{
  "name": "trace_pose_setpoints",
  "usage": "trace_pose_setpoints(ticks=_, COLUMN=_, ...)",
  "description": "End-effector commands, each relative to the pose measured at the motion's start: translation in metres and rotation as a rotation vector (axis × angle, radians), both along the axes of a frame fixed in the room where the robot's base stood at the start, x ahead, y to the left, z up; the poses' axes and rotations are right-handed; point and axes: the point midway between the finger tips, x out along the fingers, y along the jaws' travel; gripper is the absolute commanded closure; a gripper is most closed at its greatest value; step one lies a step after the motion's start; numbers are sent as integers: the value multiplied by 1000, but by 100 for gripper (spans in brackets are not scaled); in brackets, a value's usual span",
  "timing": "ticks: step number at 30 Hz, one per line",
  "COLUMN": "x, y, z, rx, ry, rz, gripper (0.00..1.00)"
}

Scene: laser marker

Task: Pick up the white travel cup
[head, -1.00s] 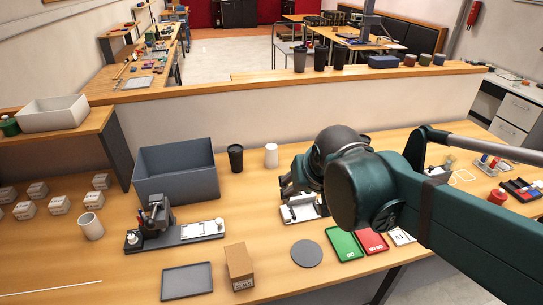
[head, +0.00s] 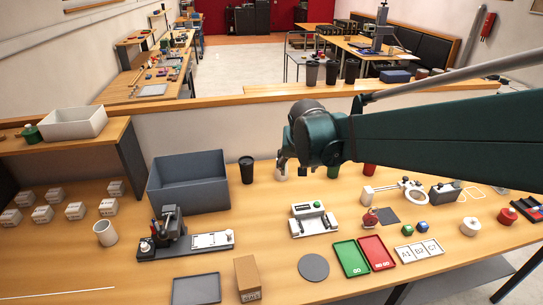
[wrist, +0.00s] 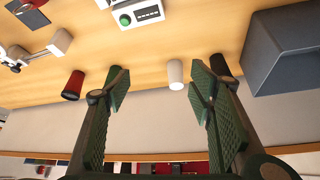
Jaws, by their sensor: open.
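The white travel cup (head: 281,173) stands on the wooden bench by the low back wall, partly hidden by my gripper (head: 287,160) in the head view. In the wrist view the white cup (wrist: 175,75) shows whole, in the gap between the fingertips of my gripper (wrist: 159,82), nearer the right finger. My gripper is open and empty. I cannot tell how far the cup is from the fingers in depth.
A black cup (head: 247,170) and a grey bin (head: 188,182) stand left of the white cup. Green (head: 333,171) and red (head: 369,170) cups stand to the right. A small white device (head: 314,219) sits in front. A white mug (head: 105,233) is at far left.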

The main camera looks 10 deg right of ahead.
Motion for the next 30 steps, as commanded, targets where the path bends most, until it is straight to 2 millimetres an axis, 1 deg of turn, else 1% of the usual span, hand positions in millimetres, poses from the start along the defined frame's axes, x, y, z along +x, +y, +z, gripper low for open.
trace_pose_setpoints(ticks=1, x=10, y=0, z=1, rx=0, ry=1, rz=-8, gripper=47)
trace_pose_setpoints(ticks=3, x=23, y=0, z=-2, rx=0, ry=3, rz=-20, gripper=47)
trace_pose_setpoints(ticks=14, x=84, y=-2, z=-19, rx=0, ry=13, rz=-86, gripper=47)
trace_pose_setpoints(ticks=23, x=133, y=-2, z=-42, rx=-1, ry=19, rz=-142, gripper=47)
trace_pose_setpoints(ticks=30, x=170, y=-2, z=-65, rx=-1, ry=21, rz=-185, gripper=47)
